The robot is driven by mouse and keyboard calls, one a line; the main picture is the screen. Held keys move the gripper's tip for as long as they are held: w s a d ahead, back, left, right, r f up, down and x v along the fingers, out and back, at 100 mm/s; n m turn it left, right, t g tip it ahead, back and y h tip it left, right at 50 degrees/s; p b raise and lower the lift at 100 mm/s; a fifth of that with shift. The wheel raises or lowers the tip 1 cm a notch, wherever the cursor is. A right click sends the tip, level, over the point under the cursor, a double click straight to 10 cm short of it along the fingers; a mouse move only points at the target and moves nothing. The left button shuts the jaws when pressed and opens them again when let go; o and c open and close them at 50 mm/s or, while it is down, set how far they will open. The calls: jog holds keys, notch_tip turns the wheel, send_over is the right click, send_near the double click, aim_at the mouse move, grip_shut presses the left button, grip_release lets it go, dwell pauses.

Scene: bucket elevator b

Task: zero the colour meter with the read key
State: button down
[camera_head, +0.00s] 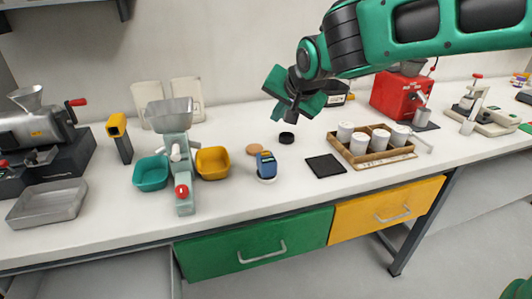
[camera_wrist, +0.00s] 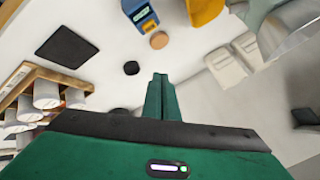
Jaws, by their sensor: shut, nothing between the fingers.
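A small blue device (camera_head: 266,163), which looks like the colour meter, stands upright on a white round base on the bench. It has a dark screen area and yellow markings; its keys are too small to make out. In the wrist view the meter (camera_wrist: 142,16) is at the top edge, partly cut off. My gripper (camera_head: 288,116) is above the back of the bench, up and to the right of the meter and apart from it. In the wrist view its green fingers (camera_wrist: 160,78) are together and hold nothing.
A black round cap (camera_head: 287,138) and a tan disc (camera_head: 254,149) lie near the meter. A black mat (camera_head: 326,166) and a wooden tray (camera_head: 372,163) of white jars are to its right.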

jog(key=a, duration=0.3)
jog(key=shift+w+r+y, duration=0.1)
jog(key=shift+r+y, duration=0.2)
jog(key=shift+d+f, duration=0.1)
send_over(267, 156)
jog(key=shift+f, duration=4.35)
jog(key=shift+f, duration=0.1)
jog(key=shift+f, duration=0.25)
